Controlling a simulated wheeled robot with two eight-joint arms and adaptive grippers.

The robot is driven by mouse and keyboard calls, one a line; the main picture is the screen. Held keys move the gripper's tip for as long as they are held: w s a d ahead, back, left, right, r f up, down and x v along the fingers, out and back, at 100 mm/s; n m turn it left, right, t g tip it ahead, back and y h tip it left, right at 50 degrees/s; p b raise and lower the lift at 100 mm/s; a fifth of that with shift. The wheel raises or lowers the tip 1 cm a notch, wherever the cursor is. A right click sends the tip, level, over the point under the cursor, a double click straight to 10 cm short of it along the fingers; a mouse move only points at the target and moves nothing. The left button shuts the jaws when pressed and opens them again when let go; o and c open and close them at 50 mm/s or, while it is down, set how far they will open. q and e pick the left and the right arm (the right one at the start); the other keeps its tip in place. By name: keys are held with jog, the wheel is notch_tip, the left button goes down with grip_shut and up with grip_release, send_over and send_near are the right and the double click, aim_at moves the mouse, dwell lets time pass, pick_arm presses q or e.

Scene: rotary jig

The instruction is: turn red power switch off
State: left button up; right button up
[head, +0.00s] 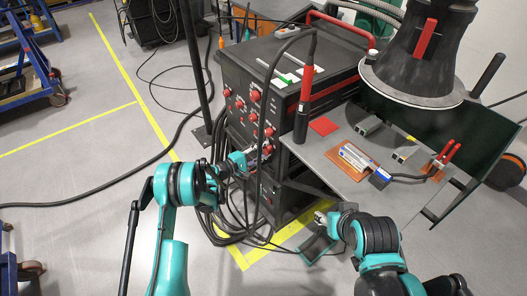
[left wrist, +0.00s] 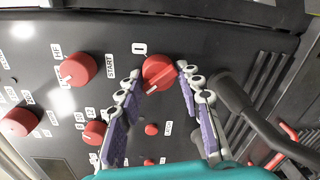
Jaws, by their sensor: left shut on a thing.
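The red power switch (left wrist: 160,72) is a round red knob with a pale pointer mark on the dark machine panel, with a "0" label above its left side. In the left wrist view the two fingers of my left gripper (left wrist: 158,82) stand on either side of this knob and are shut on it. In the head view my left gripper (head: 250,157) reaches the lower right of the front panel, and its fingertips are too small to see well. My right gripper (head: 322,218) hangs apart from the panel, below the grey shelf; its jaws are too small to judge.
Other red knobs (left wrist: 80,68) sit on the same panel close to the left finger. A thick black handle (left wrist: 240,100) juts out right of the switch. Black cables (head: 228,215) hang below my left gripper. The grey shelf (head: 335,170) extends right of the machine (head: 330,60).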

pick_arm(q)
jog(key=shift+w+r+n, duration=0.1)
jog(key=shift+w+n, duration=0.05)
jog(key=shift+n, duration=0.15)
jog(key=o, duration=1.1)
jog(key=v, duration=1.2)
